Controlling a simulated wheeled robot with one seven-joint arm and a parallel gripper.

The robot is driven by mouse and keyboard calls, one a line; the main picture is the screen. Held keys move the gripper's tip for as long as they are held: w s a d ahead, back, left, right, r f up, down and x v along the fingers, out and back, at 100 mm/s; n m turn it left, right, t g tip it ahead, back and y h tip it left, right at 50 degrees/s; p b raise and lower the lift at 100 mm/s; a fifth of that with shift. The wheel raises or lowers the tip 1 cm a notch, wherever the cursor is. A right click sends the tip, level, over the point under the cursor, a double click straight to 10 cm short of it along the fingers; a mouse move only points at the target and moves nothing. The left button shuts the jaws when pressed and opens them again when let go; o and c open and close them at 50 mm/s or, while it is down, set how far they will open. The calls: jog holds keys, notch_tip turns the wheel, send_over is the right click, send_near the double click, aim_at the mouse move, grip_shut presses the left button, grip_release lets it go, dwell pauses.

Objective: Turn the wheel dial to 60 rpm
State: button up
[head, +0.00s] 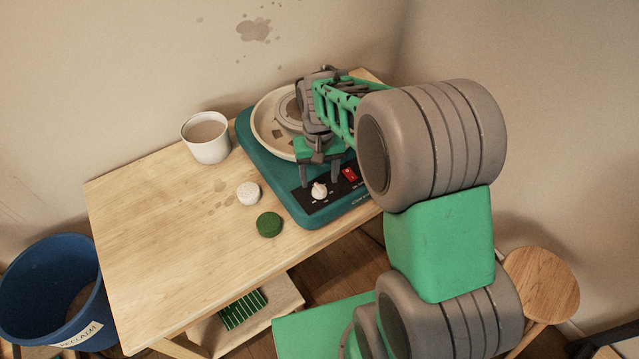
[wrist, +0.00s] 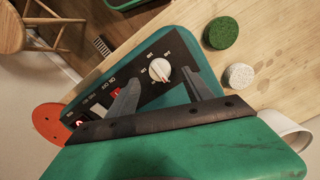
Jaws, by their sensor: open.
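The white wheel dial (head: 319,190) sits on the black control panel at the front of the teal pottery wheel (head: 295,208). The dial also shows in the wrist view (wrist: 160,70), with a small red mark on it and a printed scale around it; I cannot read its setting surely. My gripper (head: 320,178) is open above the panel. In the wrist view its two fingers (wrist: 163,82) appear on either side of the dial, with no visible contact.
A red switch (head: 350,174) is beside the dial. A white cup (head: 207,142), a white round piece (head: 248,194) and a green round piece (head: 269,224) stand left of the wheel on the wooden table (head: 160,235). A blue bucket (head: 52,290) is at left, a stool (head: 541,284) at right.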

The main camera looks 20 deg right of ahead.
aim_at(319, 187)
notch_tip(319, 187, down, 4)
jog(key=shift+f, duration=0.15)
jog(key=shift+c, duration=0.6)
grip_shut()
